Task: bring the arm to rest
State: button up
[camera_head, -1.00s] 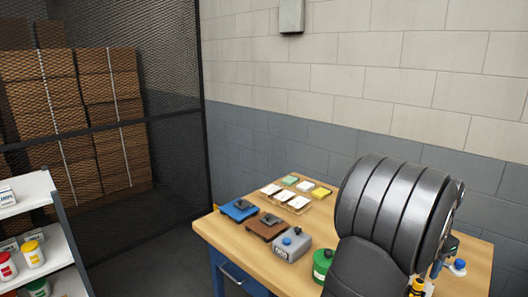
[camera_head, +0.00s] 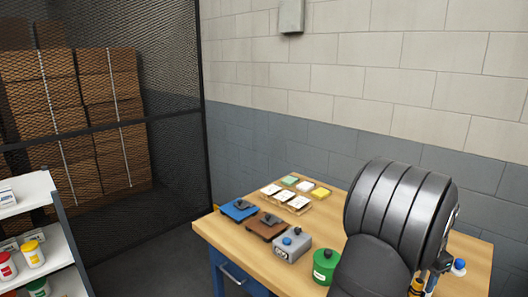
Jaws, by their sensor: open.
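My dark, ribbed arm (camera_head: 400,215) rises at the right, in front of the workbench (camera_head: 322,210). My gripper cannot be made out; the arm's own links hide that area. On the bench stand a blue plate with a dark block (camera_head: 238,210), a brown plate with a dark block (camera_head: 266,227), a grey box with a blue knob (camera_head: 290,252) and a green round container (camera_head: 325,268). The green container is close to the left side of my arm in the picture.
A wooden tray (camera_head: 299,207) with white pieces lies toward the back, with green, white and yellow pads (camera_head: 320,194) behind it. A blue-capped item (camera_head: 459,266) and a yellow item (camera_head: 416,287) show by my arm. A white shelf (camera_head: 40,225) stands left, a mesh fence (camera_head: 170,100) behind.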

jog(key=shift+d+r, duration=0.1)
jog(key=shift+r, duration=0.85)
jog(key=s+d+r, duration=0.3)
jog(key=s+r, duration=0.4)
jog(key=s, duration=0.5)
jog(key=w+a+f+n, duration=0.1)
jog(key=w+a+n, duration=0.2)
jog(key=w+a, duration=0.5)
jog(key=w+a+f+n, duration=0.1)
jog(key=w+a+n, duration=0.2)
jog(key=w+a, duration=0.4)
jog(key=w+a+f+n, duration=0.2)
jog(key=w+a+n, duration=0.1)
jog(key=w+a, duration=0.5)
jog(key=shift+w+a+n+y, duration=0.3)
jog(key=shift+w+n, duration=0.1)
jog(key=shift+w, duration=0.35)
jog(key=w+a+f+n, duration=0.2)
jog(key=w+a, duration=0.1)
jog(key=a, duration=0.5)
jog(key=shift+w+a, duration=0.15)
jog(key=shift+a, duration=0.25)
